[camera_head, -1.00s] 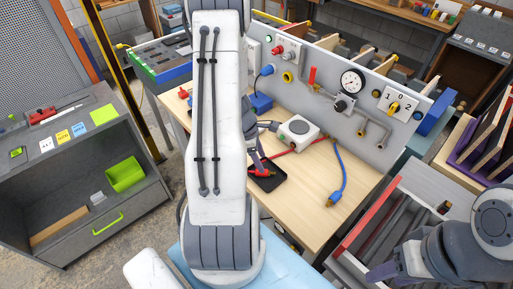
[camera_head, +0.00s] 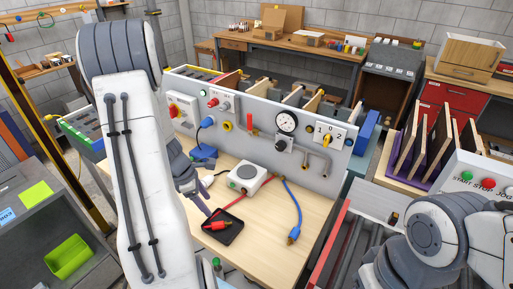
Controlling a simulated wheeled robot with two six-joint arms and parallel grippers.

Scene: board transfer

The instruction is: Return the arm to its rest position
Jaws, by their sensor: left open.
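My left arm (camera_head: 135,180) rises from the bottom left, with its white link close to the camera. My left gripper (camera_head: 199,203) shows behind that link, over the workbench (camera_head: 262,225), with its jaws open and partly hidden. It is just left of a black tray (camera_head: 236,235) that holds a red plug (camera_head: 217,226). My right arm (camera_head: 432,228) shows at the lower right, and its fingers cannot be made out.
A white box (camera_head: 247,178) with red and blue leads sits on the bench.

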